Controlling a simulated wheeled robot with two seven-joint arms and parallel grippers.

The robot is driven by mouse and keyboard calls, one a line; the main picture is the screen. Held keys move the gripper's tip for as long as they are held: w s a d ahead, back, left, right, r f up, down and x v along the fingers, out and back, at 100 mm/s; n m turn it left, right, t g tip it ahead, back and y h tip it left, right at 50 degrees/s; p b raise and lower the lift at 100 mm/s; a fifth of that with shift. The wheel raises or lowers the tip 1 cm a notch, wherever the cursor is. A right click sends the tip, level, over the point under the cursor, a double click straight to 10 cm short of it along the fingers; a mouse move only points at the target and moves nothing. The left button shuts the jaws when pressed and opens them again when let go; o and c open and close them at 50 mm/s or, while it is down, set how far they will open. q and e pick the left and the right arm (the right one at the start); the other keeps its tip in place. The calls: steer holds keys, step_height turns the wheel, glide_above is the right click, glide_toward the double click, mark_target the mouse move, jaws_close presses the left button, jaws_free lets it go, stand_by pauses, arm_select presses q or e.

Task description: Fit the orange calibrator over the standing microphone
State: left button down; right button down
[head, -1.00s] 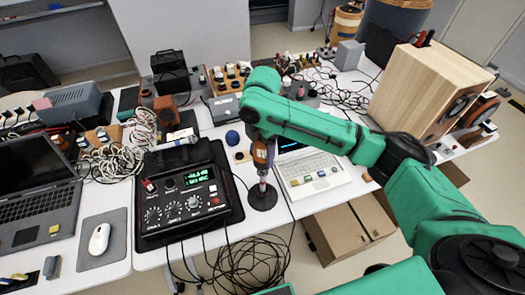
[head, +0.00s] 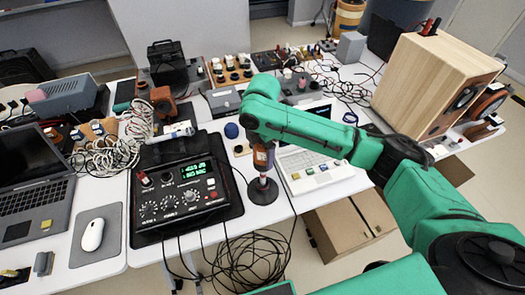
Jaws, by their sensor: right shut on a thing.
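My right gripper (head: 263,146) points down near the middle of the head view, shut on the orange calibrator (head: 261,158). Only a small part of the calibrator shows below my green arm. The microphone stand's dark round base (head: 262,192) is on the table just below. Its upright microphone (head: 263,176) rises from the base to the calibrator's lower end. The two line up in this view, but I cannot tell how far the calibrator covers the microphone's tip. My left gripper is not in view.
A black meter box (head: 181,192) with knobs and a green display stands left of the stand. A white laptop (head: 312,168) is close on its right. A blue ball (head: 231,131) lies behind. A wooden speaker (head: 432,85) stands at right. Cables hang over the table's front edge.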

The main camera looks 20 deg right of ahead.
steer(key=shift+f, duration=0.5)
stand_by(0.6)
jaws_free()
steer(key=shift+r, duration=0.1)
